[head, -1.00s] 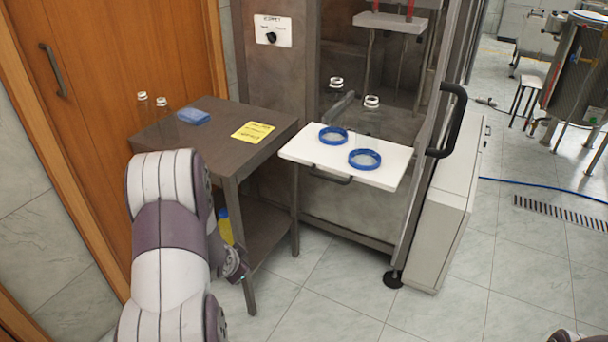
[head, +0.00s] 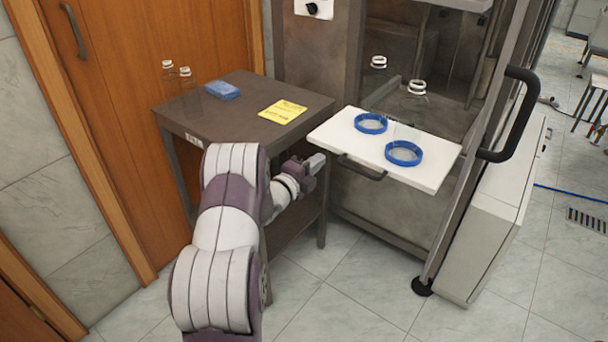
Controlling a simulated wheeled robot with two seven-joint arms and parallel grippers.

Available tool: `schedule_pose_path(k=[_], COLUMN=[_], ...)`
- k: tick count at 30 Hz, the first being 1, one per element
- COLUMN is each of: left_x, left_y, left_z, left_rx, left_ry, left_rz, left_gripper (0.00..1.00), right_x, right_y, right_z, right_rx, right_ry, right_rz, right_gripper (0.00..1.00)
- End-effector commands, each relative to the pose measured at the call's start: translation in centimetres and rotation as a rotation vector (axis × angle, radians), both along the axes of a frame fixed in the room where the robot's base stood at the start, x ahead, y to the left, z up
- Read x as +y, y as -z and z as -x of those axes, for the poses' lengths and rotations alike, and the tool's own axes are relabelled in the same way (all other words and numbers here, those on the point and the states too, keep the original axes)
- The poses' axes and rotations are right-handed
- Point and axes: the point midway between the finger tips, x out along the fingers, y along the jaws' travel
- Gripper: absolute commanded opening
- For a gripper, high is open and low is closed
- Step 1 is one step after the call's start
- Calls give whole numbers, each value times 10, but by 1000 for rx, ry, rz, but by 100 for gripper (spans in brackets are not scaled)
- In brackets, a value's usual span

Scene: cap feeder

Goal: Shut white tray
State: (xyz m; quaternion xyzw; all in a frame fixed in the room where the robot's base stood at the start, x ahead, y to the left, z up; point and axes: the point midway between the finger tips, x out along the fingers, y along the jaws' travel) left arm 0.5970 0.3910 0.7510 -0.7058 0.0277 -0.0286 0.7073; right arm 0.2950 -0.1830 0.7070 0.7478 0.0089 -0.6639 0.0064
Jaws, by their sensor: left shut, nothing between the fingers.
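The white tray (head: 440,177) sticks out from the front of the metal cabinet, with a dark handle (head: 362,168) on its front edge. Two blue rings (head: 404,153) lie on it, and clear bottles with white necks (head: 416,88) stand behind them. My left gripper (head: 317,163) is shut and empty. In the picture it is just left of the tray handle, apart from it, in front of the side table. My right gripper is not in view.
A dark side table (head: 232,120) stands left of the tray, bearing a blue pad (head: 222,90), a yellow note (head: 283,112) and clear bottles. A black door handle (head: 512,115) juts out right of the tray. The floor in front is clear.

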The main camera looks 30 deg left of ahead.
Motion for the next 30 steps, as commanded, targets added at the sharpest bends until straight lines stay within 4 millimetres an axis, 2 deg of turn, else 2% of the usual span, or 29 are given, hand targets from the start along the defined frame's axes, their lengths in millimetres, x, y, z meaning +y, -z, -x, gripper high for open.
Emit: schedule_pose_path(k=[3, 9, 30], left_x=[-2, -4, -5], left_y=[2, 1, 1], left_z=[-22, -46, -57], left_rx=[-1, 0, 0], left_ry=[1, 0, -1], left_rz=[1, 2, 2], left_gripper=[0, 0, 0], right_x=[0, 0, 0], right_y=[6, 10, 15], right_z=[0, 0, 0], right_rx=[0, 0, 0], right_ry=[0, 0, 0], right_rz=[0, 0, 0], right_gripper=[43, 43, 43])
